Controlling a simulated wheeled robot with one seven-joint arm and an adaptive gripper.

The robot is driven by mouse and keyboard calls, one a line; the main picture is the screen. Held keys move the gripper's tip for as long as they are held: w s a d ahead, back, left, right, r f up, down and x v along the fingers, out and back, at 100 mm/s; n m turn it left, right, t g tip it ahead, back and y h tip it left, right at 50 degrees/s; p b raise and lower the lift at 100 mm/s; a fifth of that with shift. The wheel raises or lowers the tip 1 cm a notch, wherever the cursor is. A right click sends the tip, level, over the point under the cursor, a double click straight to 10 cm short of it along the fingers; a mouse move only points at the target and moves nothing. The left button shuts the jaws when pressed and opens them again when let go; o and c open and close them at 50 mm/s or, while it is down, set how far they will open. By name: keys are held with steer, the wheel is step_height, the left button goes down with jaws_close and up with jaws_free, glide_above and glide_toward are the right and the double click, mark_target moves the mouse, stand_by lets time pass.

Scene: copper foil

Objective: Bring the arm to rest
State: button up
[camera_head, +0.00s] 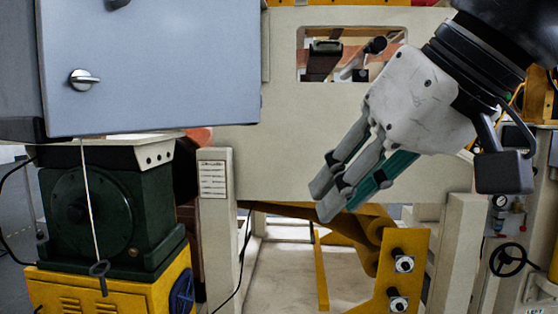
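My gripper (325,203) comes in from the upper right and points down and to the left, in front of a large beige machine panel (290,165). It has a pale scuffed body and grey fingers with dark joints. I cannot tell whether there is a gap between the fingertips.
A grey cabinet (170,60) with a silver handle is at upper left. A dark green machine (110,225) stands on a yellow base (100,290) below it. A yellow bracket (400,265) with bolts sits below my gripper. A black handwheel (508,257) is at right.

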steer(key=s+d+f+m+g+h, duration=0.1)
steer(key=s+d+f+g+h, duration=0.1)
steer(key=s+d+f, duration=0.45)
steer(key=s+d+f+m+g+h, duration=0.1)
steer(key=s+d+f+m, duration=0.15)
steer(key=f, duration=0.65)
steer(key=s+d+f+m+g+h, duration=0.1)
steer(key=s+d+f+g+h, duration=0.15)
steer(key=s+f, duration=0.4)
step_height(320, 180, up, 12)
steer(key=w+t+p, duration=0.2)
steer(key=t+p, duration=0.1)
steer(key=p, duration=0.9)
steer(key=shift+d, duration=0.4)
steer(key=shift+y, duration=0.25)
